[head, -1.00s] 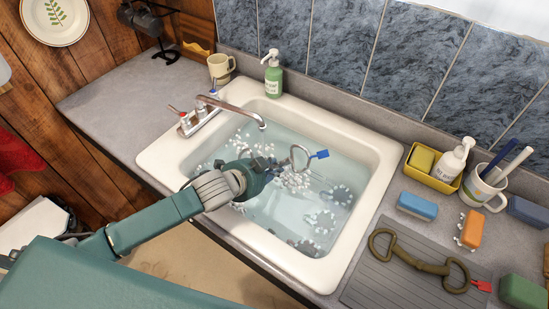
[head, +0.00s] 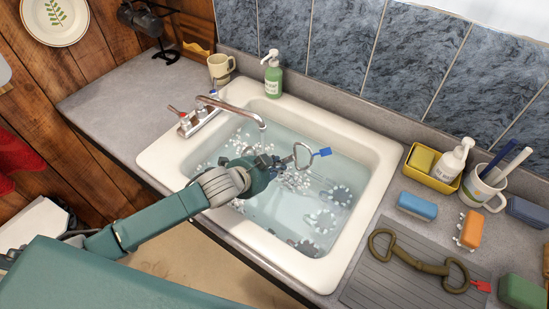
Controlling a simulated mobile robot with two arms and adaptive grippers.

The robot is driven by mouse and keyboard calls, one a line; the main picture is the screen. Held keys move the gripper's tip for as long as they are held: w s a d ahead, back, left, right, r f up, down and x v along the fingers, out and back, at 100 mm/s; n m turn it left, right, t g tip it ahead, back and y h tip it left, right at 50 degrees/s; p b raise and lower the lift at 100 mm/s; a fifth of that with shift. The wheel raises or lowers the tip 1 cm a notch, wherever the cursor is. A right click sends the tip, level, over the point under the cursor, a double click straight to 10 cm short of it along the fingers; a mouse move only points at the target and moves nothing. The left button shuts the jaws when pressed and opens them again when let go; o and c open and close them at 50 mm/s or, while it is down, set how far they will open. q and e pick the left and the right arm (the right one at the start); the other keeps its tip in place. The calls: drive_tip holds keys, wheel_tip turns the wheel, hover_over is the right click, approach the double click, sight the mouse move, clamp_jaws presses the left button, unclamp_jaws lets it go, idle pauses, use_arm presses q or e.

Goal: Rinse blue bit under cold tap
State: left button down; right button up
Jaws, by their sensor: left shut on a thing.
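My left gripper (head: 275,163) reaches over the sink (head: 365,220) from the left and is shut on the bit with the blue tag (head: 324,152). A metal ring of this blue bit shows beyond the fingers; the rest is hidden by the gripper. The bit is above the water, to the right of and below the spout end in the picture. The tap (head: 232,108) has a curved metal spout, with a red-marked handle (head: 183,117) and a blue-marked handle (head: 214,94). My right gripper is not in view.
The sink holds water with white foam and several dim round shapes. A bit with a red tag (head: 425,263) lies on the grey ribbed mat (head: 365,289) at right. Sponges, a brush and a yellow caddy (head: 440,183) crowd the right counter. The left counter (head: 130,105) is mostly clear.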

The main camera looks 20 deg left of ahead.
use_arm(q)
drive_tip(key=s+d+p, duration=0.3)
drive_tip(key=s+d, duration=0.1)
drive_tip(key=s, duration=0.4)
drive_tip(key=shift+s, duration=0.4)
drive_tip(key=shift+d+r, duration=0.1)
drive_tip(key=shift+r, duration=0.05)
